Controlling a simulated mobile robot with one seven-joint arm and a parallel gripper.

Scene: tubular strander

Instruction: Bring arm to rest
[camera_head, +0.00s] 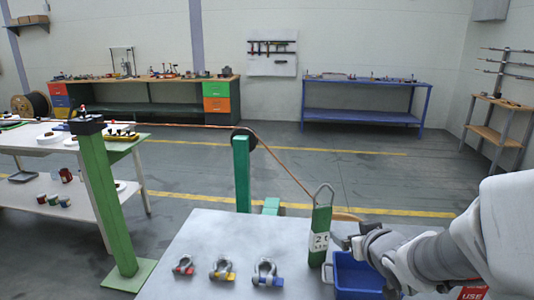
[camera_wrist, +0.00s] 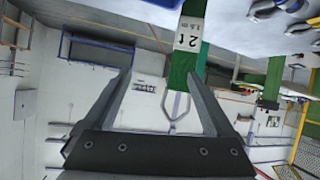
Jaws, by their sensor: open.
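My arm reaches in from the right in the head view, with my gripper (camera_head: 346,242) low over the grey table, beside a green sling and above a blue bin. In the wrist view my gripper (camera_wrist: 162,85) has its two fingers wide apart, with nothing clasped between them. The green sling (camera_head: 320,232) has a white label and a metal loop at its top. It also shows upside down in the wrist view (camera_wrist: 183,70), behind the right finger. I cannot tell whether the finger touches it.
The blue bin (camera_head: 357,272) is partly hidden by my arm. Red, yellow and blue shackles (camera_head: 222,269) lie on the table (camera_head: 180,245). A green post (camera_head: 242,172) with a dark wheel stands behind. The floor towards the blue workbench (camera_head: 365,113) is clear.

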